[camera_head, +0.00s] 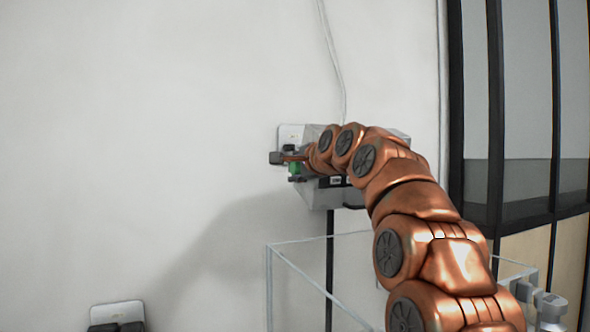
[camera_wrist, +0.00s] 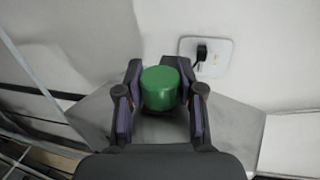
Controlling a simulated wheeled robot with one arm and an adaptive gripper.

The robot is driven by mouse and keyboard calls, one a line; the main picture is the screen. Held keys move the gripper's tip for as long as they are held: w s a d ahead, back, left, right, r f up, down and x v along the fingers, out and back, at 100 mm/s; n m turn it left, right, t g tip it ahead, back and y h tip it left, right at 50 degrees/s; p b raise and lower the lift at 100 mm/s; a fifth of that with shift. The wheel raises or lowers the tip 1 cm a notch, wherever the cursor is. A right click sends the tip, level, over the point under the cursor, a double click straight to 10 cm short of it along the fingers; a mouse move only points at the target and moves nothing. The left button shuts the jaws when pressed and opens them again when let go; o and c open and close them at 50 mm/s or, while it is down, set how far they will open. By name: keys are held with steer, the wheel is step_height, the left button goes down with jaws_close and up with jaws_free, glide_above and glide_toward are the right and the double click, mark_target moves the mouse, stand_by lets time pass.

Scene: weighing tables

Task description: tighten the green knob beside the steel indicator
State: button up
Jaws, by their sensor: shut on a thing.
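The green knob (camera_wrist: 160,90) is a short round cylinder in the middle of the wrist view. My gripper (camera_wrist: 160,78) is shut on it, with one finger pad against each side. In the head view only a small green part of the knob (camera_head: 294,168) shows beside my dark gripper (camera_head: 283,159). The steel indicator (camera_head: 322,198) is a grey box on a black post, mostly behind my copper arm. Grey metal faces of it seem to show on both sides of my gripper in the wrist view (camera_wrist: 238,130). Its display is hidden.
A white wall plate with a black plug (camera_wrist: 203,52) is on the wall just beyond the knob. A clear-walled frame (camera_head: 268,285) stands below the indicator. Dark-framed glass panels (camera_head: 495,120) are at right.

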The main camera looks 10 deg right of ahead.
steer(key=c, duration=0.4)
steer(key=f+t+b, duration=0.1)
steer(key=b, duration=0.2)
steer(key=shift+a+y, duration=0.1)
steer(key=shift+y, duration=0.2)
steer(key=shift+c, duration=0.2)
steer(key=shift+r+t+b, duration=0.3)
steer(key=shift+t+b, duration=0.5)
steer(key=shift+b, duration=0.25)
steer(key=shift+r, duration=0.2)
steer(key=o, duration=1.2)
